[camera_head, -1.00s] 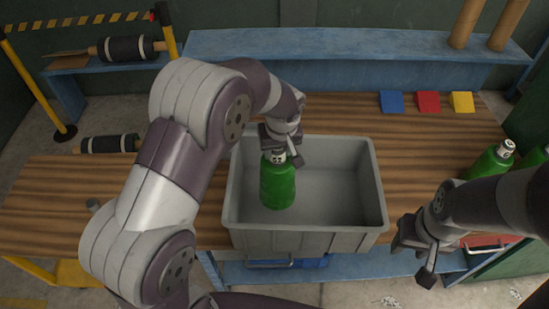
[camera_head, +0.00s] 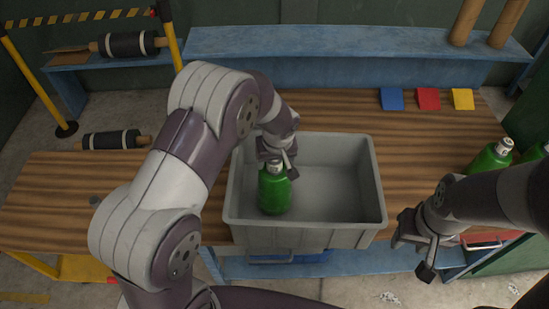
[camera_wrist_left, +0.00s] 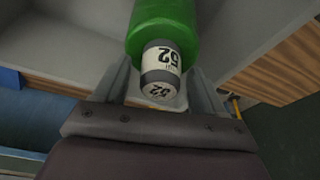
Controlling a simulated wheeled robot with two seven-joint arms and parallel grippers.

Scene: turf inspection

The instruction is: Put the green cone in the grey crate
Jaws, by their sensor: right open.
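No green cone shows; a green bottle (camera_head: 274,191) with a grey cap is upright inside the grey crate (camera_head: 345,232), at its left side. The bottle also shows in the left wrist view (camera_wrist_left: 163,22), its cap labelled 52. My left gripper (camera_head: 277,163) is over the crate at the bottle's top. In the left wrist view its fingers (camera_wrist_left: 161,78) stand on both sides of the cap with gaps, so it looks open. The bottle's base looks at or near the crate floor; contact is unclear. My right gripper (camera_head: 418,246) is open and empty, right of the crate.
More green bottles (camera_head: 488,160) stand at the table's right end, partly behind my right arm. Blue (camera_head: 391,99), red (camera_head: 428,99) and yellow (camera_head: 462,99) pieces lie at the back. The crate's right half is empty. A dark roller (camera_head: 112,140) lies at the left.

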